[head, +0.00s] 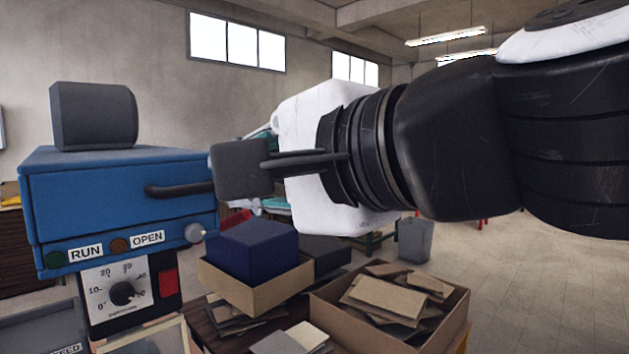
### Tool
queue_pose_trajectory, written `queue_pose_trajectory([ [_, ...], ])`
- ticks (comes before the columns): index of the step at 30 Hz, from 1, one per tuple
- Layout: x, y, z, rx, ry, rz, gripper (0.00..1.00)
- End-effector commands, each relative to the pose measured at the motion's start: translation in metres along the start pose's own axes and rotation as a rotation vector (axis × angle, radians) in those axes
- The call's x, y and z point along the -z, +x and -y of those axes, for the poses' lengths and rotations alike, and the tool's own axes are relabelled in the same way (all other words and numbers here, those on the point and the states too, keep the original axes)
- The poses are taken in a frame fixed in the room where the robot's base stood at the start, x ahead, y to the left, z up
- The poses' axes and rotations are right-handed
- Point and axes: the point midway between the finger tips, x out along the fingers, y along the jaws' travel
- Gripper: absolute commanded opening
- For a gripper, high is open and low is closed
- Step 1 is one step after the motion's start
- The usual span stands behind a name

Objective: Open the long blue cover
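The long blue cover (115,185) is the blue lid of a machine at the left, and it looks shut. A dark bar handle (178,190) sticks out on its front side near the right end. My gripper (240,168) reaches in from the right, with its grey fingertip pad in front of the right end of the cover. The pad overlaps the right end of the handle. I cannot tell whether it touches the handle. The far finger is hidden, so the gap between the fingers does not show.
A grey block (94,115) sits on the cover. Below are RUN and OPEN labels, a dial (123,292) and a red switch (169,281). A dark blue block (253,250) stands in a cardboard box, beside a box of scraps (345,322). Open floor lies at the right.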

Motion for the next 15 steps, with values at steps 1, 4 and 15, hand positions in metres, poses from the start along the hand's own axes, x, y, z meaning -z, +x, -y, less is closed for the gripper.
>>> queue_pose_trajectory([
  [1, 0.000, 0.004, 0.000, 0.000, 0.004, 0.001, 0.20],
  [4, 0.000, 0.015, -0.001, -0.001, 0.005, 0.003, 0.20],
  [15, 0.000, 0.086, -0.003, -0.004, 0.002, 0.003, 0.20],
])
